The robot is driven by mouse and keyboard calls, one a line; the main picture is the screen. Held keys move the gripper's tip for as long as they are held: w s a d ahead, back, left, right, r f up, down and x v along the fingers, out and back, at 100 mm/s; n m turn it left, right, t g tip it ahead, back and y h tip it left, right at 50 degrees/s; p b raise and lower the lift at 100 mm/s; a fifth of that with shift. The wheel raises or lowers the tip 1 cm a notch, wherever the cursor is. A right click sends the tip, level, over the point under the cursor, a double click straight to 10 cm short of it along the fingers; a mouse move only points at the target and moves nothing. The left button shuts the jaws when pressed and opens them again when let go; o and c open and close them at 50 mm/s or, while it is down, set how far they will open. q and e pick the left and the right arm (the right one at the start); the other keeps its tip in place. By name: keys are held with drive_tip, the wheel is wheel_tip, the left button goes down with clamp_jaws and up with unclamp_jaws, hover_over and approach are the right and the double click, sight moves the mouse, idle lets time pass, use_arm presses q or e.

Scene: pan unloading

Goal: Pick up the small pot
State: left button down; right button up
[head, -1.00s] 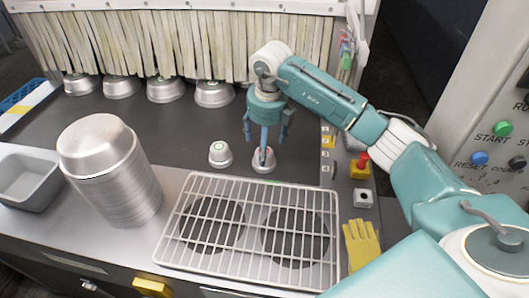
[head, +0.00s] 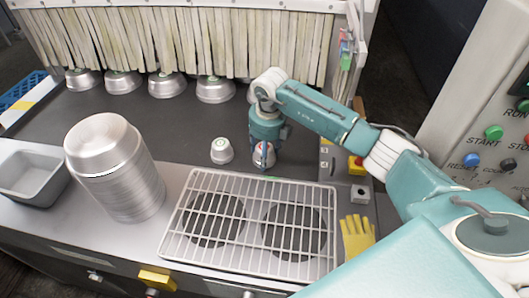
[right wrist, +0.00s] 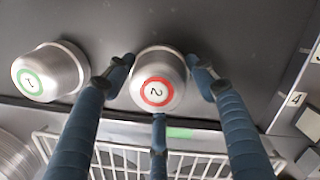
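The small metal pot with a red ring and a "2" (head: 264,155) stands upside down on the dark surface just behind the wire rack; it also shows in the right wrist view (right wrist: 158,80). A second small pot, with a green ring and a "1" (head: 221,151), stands to its left, apart from it; it also shows in the right wrist view (right wrist: 45,72). My right gripper (right wrist: 160,75) is directly over pot 2, its blue fingers bent in around it. Fingertips appear to touch the left and right sides. My left gripper is not in view.
A wire rack (head: 186,217) lies over two dark discs in front. A tall stack of metal pans (head: 130,190) and a grey tray (head: 28,180) stand left. Larger pans (head: 215,90) line the strip curtain. A yellow glove (head: 357,238) and red button box (head: 357,166) are right.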

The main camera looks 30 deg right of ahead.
drive_tip(key=shift+c, duration=1)
